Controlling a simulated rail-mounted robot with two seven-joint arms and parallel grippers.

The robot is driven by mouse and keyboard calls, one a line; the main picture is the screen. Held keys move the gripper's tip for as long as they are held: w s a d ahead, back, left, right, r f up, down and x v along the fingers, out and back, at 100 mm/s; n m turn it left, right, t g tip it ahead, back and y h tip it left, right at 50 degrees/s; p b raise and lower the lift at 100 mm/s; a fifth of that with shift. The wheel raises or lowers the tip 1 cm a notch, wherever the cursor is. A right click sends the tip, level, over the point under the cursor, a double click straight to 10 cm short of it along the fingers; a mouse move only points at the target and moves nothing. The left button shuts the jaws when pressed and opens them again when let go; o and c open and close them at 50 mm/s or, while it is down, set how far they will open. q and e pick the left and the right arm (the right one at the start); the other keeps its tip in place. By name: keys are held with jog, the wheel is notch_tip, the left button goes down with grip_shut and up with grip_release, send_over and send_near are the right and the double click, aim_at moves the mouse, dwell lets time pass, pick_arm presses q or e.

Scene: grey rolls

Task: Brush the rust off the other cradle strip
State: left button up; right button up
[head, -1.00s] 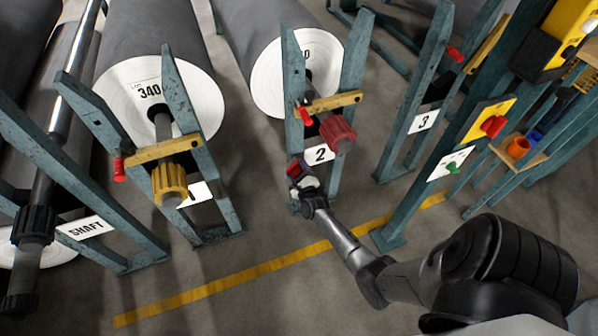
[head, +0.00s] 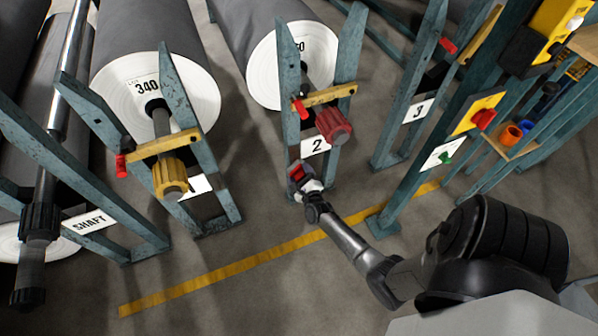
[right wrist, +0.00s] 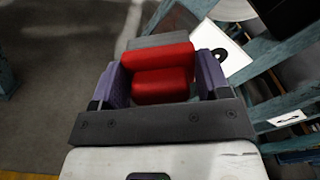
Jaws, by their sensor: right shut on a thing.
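My right gripper (head: 298,174) is shut on a red brush, which shows as a red block with a grey part behind it between purple fingers in the right wrist view (right wrist: 160,80). Its bristles cannot be made out. In the head view the gripper is low in front of the left post of teal stand 2 (head: 289,100), below the number 2 sign (head: 316,146). Whether the brush touches the post cannot be told. The teal stands have worn, speckled paint; no separate cradle strip is clearly visible. My left gripper is not in view.
Stand 2 carries a grey roll (head: 236,40) on a shaft with a red end (head: 333,125) and a yellow bar (head: 328,97). Left of it is roll 340 (head: 190,90) with a yellow shaft end (head: 170,178). A control post (head: 425,165) stands right.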

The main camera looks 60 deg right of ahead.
aim_at(302, 179)
dwell(0.3)
jog(key=shift+p+v, duration=0.6)
jog(key=shift+v, duration=0.95)
jog(key=shift+w, duration=0.1)
